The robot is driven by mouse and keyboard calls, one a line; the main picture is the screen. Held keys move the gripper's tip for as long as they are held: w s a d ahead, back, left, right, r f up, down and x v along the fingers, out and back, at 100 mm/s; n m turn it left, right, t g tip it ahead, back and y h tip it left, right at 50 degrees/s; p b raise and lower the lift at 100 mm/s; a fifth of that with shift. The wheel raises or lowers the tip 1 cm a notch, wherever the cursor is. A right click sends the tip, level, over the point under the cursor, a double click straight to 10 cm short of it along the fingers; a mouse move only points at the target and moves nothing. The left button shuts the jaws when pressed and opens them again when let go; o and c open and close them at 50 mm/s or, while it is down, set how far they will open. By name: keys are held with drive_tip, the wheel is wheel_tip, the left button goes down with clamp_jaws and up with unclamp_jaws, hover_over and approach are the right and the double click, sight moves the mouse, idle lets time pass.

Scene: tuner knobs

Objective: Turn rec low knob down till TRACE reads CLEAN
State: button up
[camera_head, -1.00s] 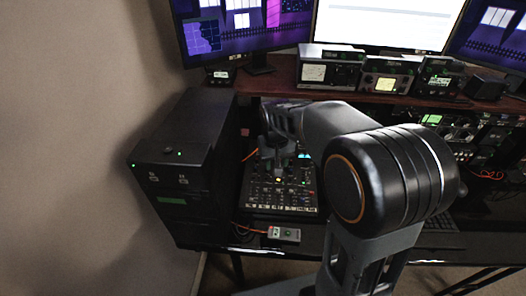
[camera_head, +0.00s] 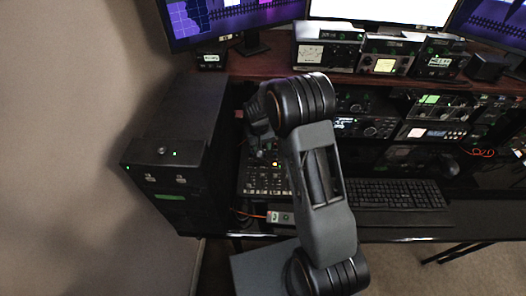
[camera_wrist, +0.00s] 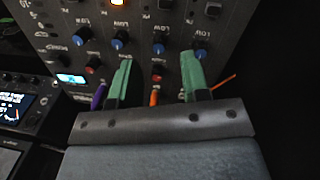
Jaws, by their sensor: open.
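The mixer panel (camera_wrist: 225,22) in the wrist view carries rows of blue and red knobs, with LOW lettering by the blue ones. My gripper (camera_wrist: 157,76) is open, its two green fingertips over the panel. A red knob (camera_wrist: 157,71) shows between the fingers, with a blue knob (camera_wrist: 159,47) just above it. Another blue knob (camera_wrist: 201,46) is by the right fingertip. I cannot tell which is the rec low knob. A small lit display (camera_wrist: 71,78) is left of the fingers; its text is unreadable. In the head view, my arm partly covers the mixer (camera_head: 262,180).
A black tower case (camera_head: 165,175) stands left of the mixer. A keyboard (camera_head: 395,193) lies to the right. Small meter boxes (camera_head: 328,52) line the shelf behind, below the monitors (camera_head: 385,10). A small grey box (camera_head: 281,217) is at the front edge.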

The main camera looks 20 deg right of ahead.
drive_tip(key=shift+d+f, duration=0.2)
drive_tip(key=shift+f, duration=1.8)
clamp_jaws()
